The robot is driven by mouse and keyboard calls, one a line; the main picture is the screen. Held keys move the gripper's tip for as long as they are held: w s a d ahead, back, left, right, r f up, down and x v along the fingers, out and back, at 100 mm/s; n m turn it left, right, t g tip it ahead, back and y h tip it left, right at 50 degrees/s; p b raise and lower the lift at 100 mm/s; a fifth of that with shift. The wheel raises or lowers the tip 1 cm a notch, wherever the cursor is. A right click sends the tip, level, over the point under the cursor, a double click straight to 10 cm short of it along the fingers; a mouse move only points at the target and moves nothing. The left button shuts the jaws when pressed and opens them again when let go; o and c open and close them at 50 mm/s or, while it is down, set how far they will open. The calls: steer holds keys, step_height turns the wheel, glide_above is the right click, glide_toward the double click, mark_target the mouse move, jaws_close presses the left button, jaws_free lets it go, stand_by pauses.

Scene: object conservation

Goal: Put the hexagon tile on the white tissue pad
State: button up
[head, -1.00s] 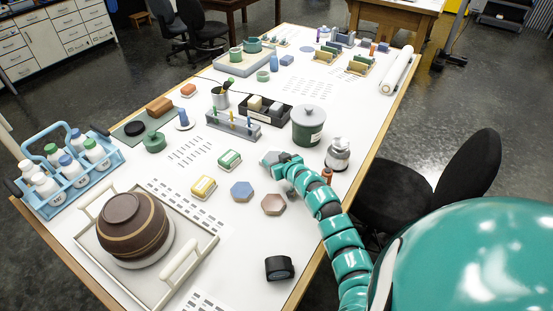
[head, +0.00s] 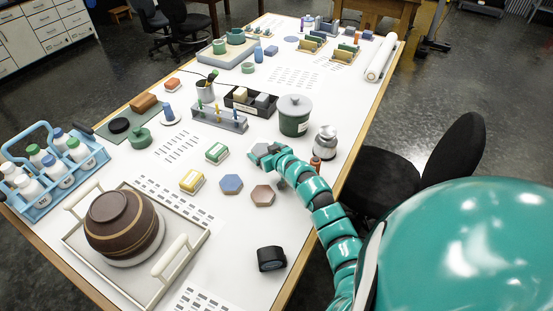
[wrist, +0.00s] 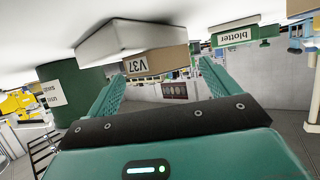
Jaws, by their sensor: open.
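Two hexagon tiles lie flat, side by side, on the white table in the head view: a blue one (head: 231,184) and a brownish-pink one (head: 263,195). My gripper (head: 254,155) is behind them and to the right of a green-and-white block (head: 216,152). It touches neither tile. In the wrist view my gripper (wrist: 160,72) shows its two fingers apart with nothing held between them. I cannot tell which white item is the tissue pad.
A yellow-and-white block (head: 192,181) stands left of the tiles. A green lidded jar (head: 294,122) and a black tray (head: 236,103) are behind my gripper. A brown bowl (head: 122,225) sits on a tray at left. A black roll (head: 271,259) is in front; bare table lies between.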

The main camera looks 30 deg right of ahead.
steer(key=b+v, duration=0.3)
steer(key=v, duration=0.6)
steer(key=shift+s, duration=0.4)
steer(key=shift+s+r, duration=0.4)
steer(key=shift+s, duration=0.15)
